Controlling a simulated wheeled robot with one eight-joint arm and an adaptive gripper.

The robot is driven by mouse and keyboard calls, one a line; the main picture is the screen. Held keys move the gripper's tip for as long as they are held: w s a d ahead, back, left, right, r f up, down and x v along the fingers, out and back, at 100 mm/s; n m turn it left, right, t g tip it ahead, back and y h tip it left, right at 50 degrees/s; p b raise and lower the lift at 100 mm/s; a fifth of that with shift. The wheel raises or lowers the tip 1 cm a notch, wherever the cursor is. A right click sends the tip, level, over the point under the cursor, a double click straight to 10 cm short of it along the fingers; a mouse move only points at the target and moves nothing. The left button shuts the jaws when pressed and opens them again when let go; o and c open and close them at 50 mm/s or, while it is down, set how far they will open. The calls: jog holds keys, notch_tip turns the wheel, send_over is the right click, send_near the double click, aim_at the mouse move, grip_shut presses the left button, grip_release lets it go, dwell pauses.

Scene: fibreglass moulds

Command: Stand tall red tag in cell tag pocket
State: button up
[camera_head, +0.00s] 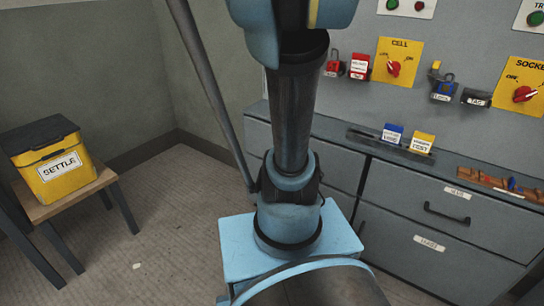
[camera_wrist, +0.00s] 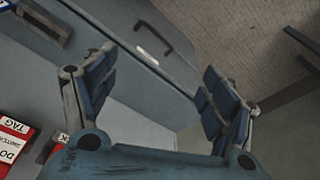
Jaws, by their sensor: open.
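A red and white tag (camera_wrist: 12,142) with partly cut-off lettering shows at the left edge of the wrist view. My gripper (camera_wrist: 158,66) is open and empty in the wrist view, its blue-padded fingers wide apart, with the cabinet front beyond them. The tag lies outside the fingers, to their left. My gripper is not visible in the head view. I cannot clearly make out the cell tag pocket.
A blue tag (camera_head: 393,134) and a yellow tag (camera_head: 422,142) stand on the cabinet ledge. A red lock (camera_head: 333,66), a blue lock (camera_head: 443,90) and a black TAGS holder (camera_head: 476,98) are on the panel. A yellow SETTLE box (camera_head: 55,172) sits on a stool at left.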

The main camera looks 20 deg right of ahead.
jog(key=s+a+f+n, duration=0.2)
jog(key=s+a+f, duration=0.3)
jog(key=f, duration=0.4)
jog(key=s+a+f+n, duration=0.2)
jog(key=s+a+f, duration=0.4)
jog(key=s+f, duration=0.2)
jog(key=shift+a+f+y, duration=0.2)
jog(key=shift+f+y, duration=0.2)
jog(key=shift+f, duration=0.4)
